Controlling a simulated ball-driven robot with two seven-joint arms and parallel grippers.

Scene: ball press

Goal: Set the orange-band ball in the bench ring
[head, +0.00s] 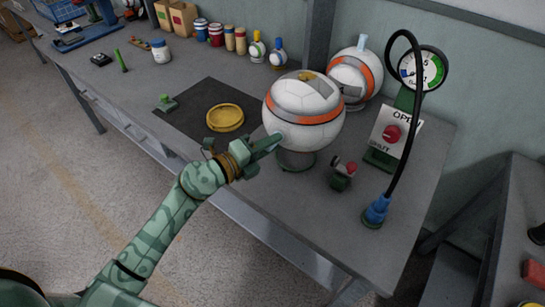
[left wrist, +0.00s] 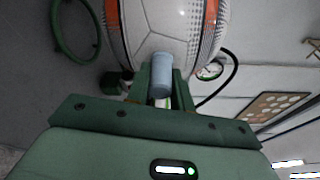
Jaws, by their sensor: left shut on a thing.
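My left gripper (head: 268,146) is at the ball's lower left side. In the left wrist view the left gripper is shut on a pale blue-grey stem (left wrist: 162,76), with the ball (left wrist: 165,28) filling the space just beyond. A second orange-banded ball (head: 352,75) with a pale blue stem on top stands behind. My right gripper is not in view.
A gauge (head: 423,68), an open/shut panel with a red knob (head: 392,133) and a black hose (head: 403,130) stand right of the ball. A small red-knobbed valve (head: 343,172) is close by. A yellow dish (head: 225,118) lies on a dark mat (head: 195,125) to the left.

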